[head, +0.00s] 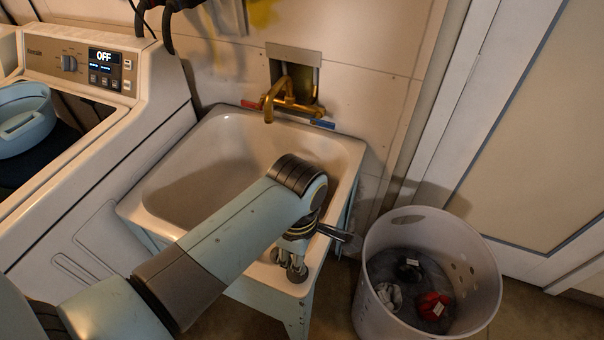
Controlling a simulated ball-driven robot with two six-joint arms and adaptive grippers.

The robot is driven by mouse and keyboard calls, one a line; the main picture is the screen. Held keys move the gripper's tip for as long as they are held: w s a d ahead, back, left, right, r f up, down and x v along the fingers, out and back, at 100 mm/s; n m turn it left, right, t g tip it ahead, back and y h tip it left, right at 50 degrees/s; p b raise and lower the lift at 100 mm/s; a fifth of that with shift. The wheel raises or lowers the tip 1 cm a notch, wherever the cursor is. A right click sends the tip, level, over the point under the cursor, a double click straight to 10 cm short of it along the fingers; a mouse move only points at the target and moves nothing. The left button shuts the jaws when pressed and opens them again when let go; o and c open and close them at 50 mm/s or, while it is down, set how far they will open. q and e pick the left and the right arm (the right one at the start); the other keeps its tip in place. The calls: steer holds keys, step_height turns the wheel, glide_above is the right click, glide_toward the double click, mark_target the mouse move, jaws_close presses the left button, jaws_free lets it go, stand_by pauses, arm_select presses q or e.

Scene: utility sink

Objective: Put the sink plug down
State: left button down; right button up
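The white utility sink (229,123) stands in the middle, with a brass tap (280,98) over its back edge. My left arm reaches in from the lower left across the basin. My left gripper (290,264) points down over the sink's front right rim. Its fingers are small, dark and partly covered by the wrist, so I cannot tell whether they are apart or closed on something. I cannot make out the sink plug. The arm hides part of the basin floor and the front rim. My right gripper is not in view.
A washing machine (150,75) with a display reading OFF stands left, holding a light blue tub (25,120). A tall pale laundry basket (440,235) with several cloth items stands right of the sink. A door (530,120) is at the far right.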

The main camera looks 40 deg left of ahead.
arm_select(q)
steer(key=shift+s+r, duration=0.1)
steer(key=shift+s, duration=0.1)
steer(key=shift+s+d, duration=0.1)
steer(key=shift+s, duration=0.15)
steer(key=shift+w+f, duration=0.1)
steer(key=shift+f, duration=0.15)
steer(key=shift+w+f, duration=0.1)
steer(key=shift+f, duration=0.05)
steer(key=c, duration=1.8)
jaws_free()
steer(key=shift+f, duration=0.1)
steer(key=shift+c, duration=0.2)
steer(key=o, duration=0.4)
steer(key=shift+o, duration=0.3)
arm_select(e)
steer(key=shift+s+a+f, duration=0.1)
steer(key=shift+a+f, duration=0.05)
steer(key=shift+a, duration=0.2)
